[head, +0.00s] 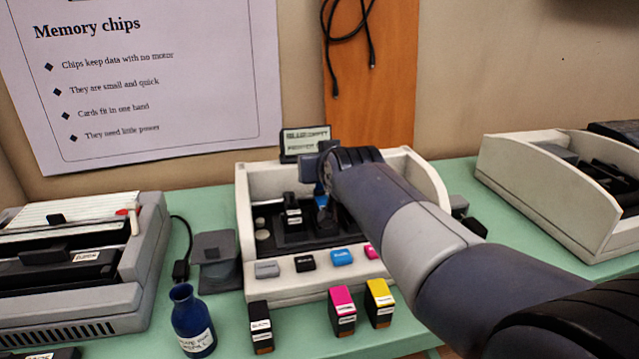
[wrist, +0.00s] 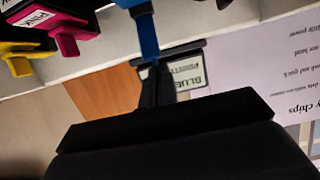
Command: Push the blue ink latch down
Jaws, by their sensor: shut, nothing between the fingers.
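The blue ink latch (wrist: 147,32) shows in the wrist view as a blue strip at the top centre. In the head view a bit of blue (head: 322,202) shows inside the open printer (head: 286,284), just below my gripper (head: 318,178). My gripper is shut and empty in the wrist view (wrist: 154,80). Its fingertips overlap the lower end of the blue strip there; I cannot tell whether they touch it. In the wrist view a pink latch (wrist: 72,38) and a yellow latch (wrist: 18,64) are to the left. My arm hides the printer's right inside.
A small display (head: 306,142) stands behind the printer. Black (head: 261,328), pink (head: 342,311) and yellow (head: 379,303) cartridges and a blue bottle (head: 193,322) stand in front. Other machines stand left (head: 75,270) and right (head: 545,205). A poster (head: 150,120) hangs behind.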

